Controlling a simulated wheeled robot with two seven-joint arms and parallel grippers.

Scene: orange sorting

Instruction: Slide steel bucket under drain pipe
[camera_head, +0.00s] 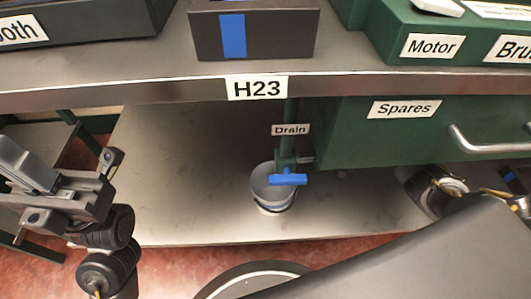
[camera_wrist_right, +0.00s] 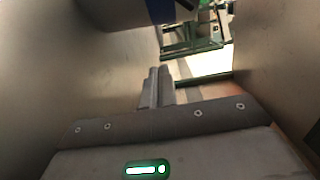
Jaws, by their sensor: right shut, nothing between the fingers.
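The steel bucket (camera_head: 262,188) stands upright on the lower shelf in the head view. The green drain pipe (camera_head: 289,135) comes down to a tap with a blue handle (camera_head: 288,179), which overlaps the bucket's right side. The bucket opening appears below or just beside the tap; the exact outlet position is hidden. My left gripper (camera_head: 30,172) is at the far left, well away from the bucket; its finger gap is unclear. My right gripper (camera_wrist_right: 155,75) is shut and empty in the right wrist view. In the head view its fingers are hidden, with my right wrist at the right.
The bench edge labelled H23 (camera_head: 150,90) runs above the shelf (camera_head: 190,190). A green Spares drawer (camera_head: 400,140) with a metal handle (camera_head: 485,140) hangs at the right. The shelf left of the bucket is clear. A dark box (camera_head: 280,35) sits on the bench top.

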